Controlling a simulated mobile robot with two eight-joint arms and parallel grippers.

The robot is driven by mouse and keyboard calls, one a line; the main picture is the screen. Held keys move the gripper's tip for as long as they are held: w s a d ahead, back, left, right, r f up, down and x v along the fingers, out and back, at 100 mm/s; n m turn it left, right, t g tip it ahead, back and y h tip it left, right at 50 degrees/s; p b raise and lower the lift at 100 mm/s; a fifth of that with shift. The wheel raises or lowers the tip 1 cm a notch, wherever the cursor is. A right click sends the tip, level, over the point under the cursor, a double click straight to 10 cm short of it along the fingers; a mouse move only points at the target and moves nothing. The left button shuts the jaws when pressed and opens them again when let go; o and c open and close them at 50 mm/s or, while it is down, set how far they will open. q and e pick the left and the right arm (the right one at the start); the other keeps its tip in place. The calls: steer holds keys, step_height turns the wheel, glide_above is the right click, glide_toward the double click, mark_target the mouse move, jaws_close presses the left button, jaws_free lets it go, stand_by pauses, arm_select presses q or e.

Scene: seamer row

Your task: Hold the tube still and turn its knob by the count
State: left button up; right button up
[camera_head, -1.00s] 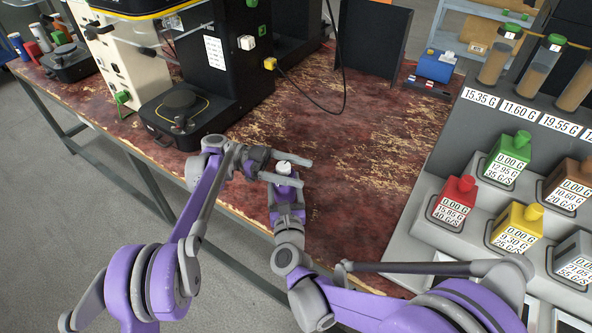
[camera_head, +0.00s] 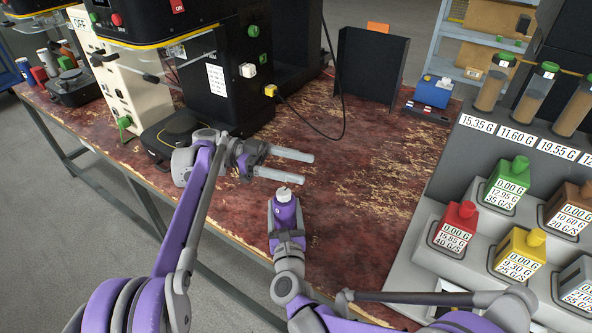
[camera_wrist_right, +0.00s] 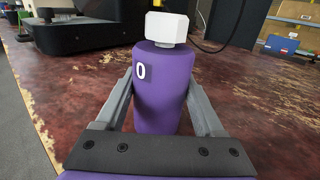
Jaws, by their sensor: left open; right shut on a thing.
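A purple tube (camera_head: 286,213) with a white knob (camera_head: 284,194) on top stands upright in my right gripper, above the red table. In the right wrist view the tube (camera_wrist_right: 160,105) sits between the two grey fingers of my right gripper (camera_wrist_right: 160,90), which is shut on it. The white faceted knob (camera_wrist_right: 167,29) is clear there, and a white "0" mark (camera_wrist_right: 141,72) shows on the tube's left side. My left gripper (camera_head: 304,168) is open and empty, its two fingers pointing right. It lies just beyond the knob in the head view, apart from it.
A black machine (camera_head: 228,85) with a cable stands behind left on the worn red table (camera_head: 350,215). A black upright panel (camera_head: 370,65) and a blue box (camera_head: 435,90) stand at the back. A grey dispenser rack (camera_head: 440,225) with coloured containers fills the right. The middle of the table is clear.

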steer(key=o, duration=1.5)
